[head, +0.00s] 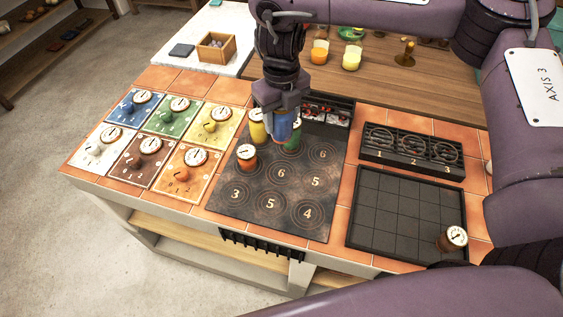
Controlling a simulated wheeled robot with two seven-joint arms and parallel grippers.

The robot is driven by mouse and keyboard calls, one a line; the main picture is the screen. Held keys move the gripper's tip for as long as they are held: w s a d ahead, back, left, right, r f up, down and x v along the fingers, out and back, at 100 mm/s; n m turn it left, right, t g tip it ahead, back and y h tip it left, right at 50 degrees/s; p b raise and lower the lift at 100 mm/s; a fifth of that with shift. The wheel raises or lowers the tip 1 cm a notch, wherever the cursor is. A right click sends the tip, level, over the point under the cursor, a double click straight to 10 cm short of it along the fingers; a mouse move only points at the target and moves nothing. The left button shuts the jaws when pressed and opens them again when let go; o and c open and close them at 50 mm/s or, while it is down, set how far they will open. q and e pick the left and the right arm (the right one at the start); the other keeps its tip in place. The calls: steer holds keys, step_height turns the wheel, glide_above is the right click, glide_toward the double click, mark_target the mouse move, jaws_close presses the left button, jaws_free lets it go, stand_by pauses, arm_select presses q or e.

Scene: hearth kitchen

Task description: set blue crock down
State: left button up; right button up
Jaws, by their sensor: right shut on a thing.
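The blue crock (283,126) is in my right gripper (279,110), whose fingers come down around it from above. It is over the back of the dark hob plate (268,185) with numbered rings. A yellow crock (257,132) is just left of it, and a green crock (292,143) is partly hidden behind or beside it. An orange crock (247,163) stands nearer the front on the plate's left side. I cannot tell whether the blue crock's base touches the plate. My left gripper is not in view.
Coloured tiles with dials (142,145) lie left of the plate. A dark rack (412,153) numbered 1 to 3 and a gridded tray (395,210) with a brown crock (450,241) are on the right. The plate's numbered front rings are bare. Glasses (351,58) stand behind.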

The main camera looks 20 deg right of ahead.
step_height(320, 180, down, 15)
steer(key=shift+p, duration=0.45)
steer(key=shift+w+f, duration=0.1)
steer(key=shift+f, duration=0.3)
steer(key=shift+f, duration=0.1)
steer(key=o, duration=1.2)
steer(key=shift+o, duration=0.2)
